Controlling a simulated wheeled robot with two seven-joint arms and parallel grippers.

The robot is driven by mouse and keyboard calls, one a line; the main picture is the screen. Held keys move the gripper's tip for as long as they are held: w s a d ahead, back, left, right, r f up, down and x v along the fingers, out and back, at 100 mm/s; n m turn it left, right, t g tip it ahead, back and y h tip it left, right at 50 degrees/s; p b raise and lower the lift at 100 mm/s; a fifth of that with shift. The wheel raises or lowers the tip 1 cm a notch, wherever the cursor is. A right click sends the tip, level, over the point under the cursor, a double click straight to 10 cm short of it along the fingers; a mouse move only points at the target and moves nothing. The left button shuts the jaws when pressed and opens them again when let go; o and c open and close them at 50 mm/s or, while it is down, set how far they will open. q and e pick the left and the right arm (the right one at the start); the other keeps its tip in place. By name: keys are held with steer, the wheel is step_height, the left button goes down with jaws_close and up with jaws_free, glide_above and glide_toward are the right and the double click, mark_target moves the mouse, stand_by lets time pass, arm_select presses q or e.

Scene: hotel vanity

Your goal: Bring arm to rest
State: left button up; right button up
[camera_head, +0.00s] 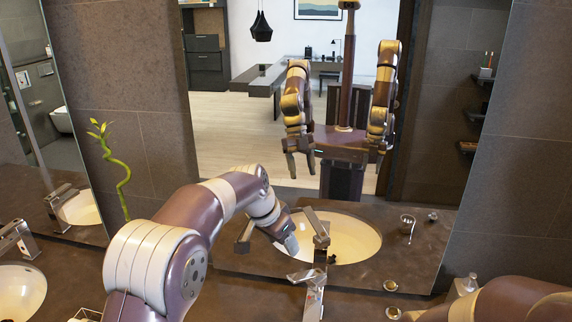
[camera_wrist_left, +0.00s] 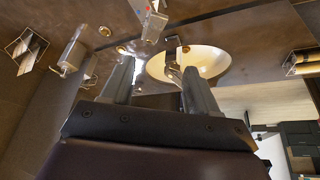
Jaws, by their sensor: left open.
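My left arm (camera_head: 160,262) reaches in from the lower left of the head view. Its gripper (camera_head: 267,239) hangs over the vanity, in front of the mirror and left of the middle tap. In the left wrist view the two fingers of the gripper (camera_wrist_left: 158,88) stand apart with nothing held between them. Part of my right arm (camera_head: 512,303) shows at the lower right of the head view. Its gripper is outside the picture, apart from a small reflection in the mirror.
A metal tap (camera_head: 313,288) stands near my left gripper. A round sink (camera_wrist_left: 215,60) lies beyond the fingers in the wrist view. A dispenser (camera_head: 465,286) stands at the right. Another basin (camera_head: 18,290) is at the far left. The large mirror (camera_head: 240,130) rises behind the counter.

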arm_select(q)
steer(key=s+a+f+n+g+y+b, duration=0.1)
steer(key=s+a+f+n+y, duration=0.1)
steer(key=s+a+f+n, duration=0.7)
steer(key=s+a+f+b, duration=0.1)
steer(key=s+a+f, duration=0.1)
steer(key=s, duration=0.8)
steer(key=s+a+f+g+y+b, duration=0.1)
steer(key=s+a+f, duration=0.1)
steer(key=s+a, duration=0.3)
steer(key=s, duration=0.4)
steer(key=shift+s+a+m, duration=0.3)
steer(key=shift+s, duration=0.1)
steer(key=shift+f, duration=0.1)
steer(key=shift+s, duration=0.15)
